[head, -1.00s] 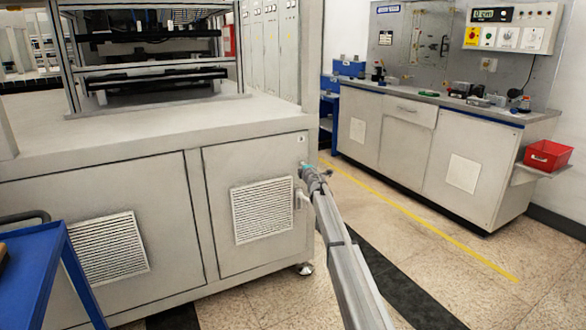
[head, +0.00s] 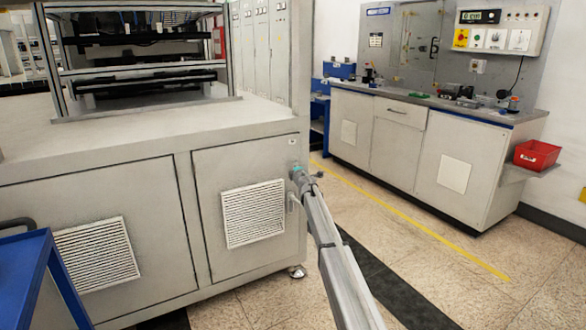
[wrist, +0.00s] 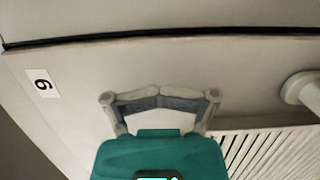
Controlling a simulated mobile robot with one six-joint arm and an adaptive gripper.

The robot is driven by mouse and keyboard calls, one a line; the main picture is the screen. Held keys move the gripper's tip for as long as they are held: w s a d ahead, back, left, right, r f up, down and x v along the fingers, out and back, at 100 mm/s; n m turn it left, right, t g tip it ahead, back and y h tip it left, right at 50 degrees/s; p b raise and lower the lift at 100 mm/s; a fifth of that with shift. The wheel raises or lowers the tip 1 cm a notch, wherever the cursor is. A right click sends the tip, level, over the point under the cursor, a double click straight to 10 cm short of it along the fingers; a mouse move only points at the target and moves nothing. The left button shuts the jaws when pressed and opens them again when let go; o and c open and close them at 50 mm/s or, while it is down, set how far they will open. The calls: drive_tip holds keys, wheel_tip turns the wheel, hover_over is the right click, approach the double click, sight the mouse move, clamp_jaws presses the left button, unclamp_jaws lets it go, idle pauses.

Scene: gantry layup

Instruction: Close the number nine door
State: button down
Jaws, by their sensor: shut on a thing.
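The number nine door (head: 225,172) is the right front panel of the large white cabinet, with a louvred vent (head: 254,213) and a pale handle (head: 292,203) near its right edge. It looks flush or nearly flush with the cabinet front. The nine label (wrist: 43,83) shows sideways in the wrist view, below a dark seam. My gripper (wrist: 160,97) is at the door's upper right part, its fingers drawn together against or close to the door face. What lies between the fingertips is hidden. The handle (wrist: 305,91) is to the right, apart from my fingers.
A blue cart (head: 25,280) stands at the lower left. A workbench (head: 420,155) with a red bin (head: 536,154) stands across the aisle at right. The speckled floor (head: 430,255) between cabinet and bench is clear, with a yellow line.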

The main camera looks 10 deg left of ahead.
drive_tip(key=s+d, duration=0.2)
drive_tip(key=d, duration=0.9)
drive_tip(key=shift+d, duration=0.35)
drive_tip(key=shift+s, duration=0.1)
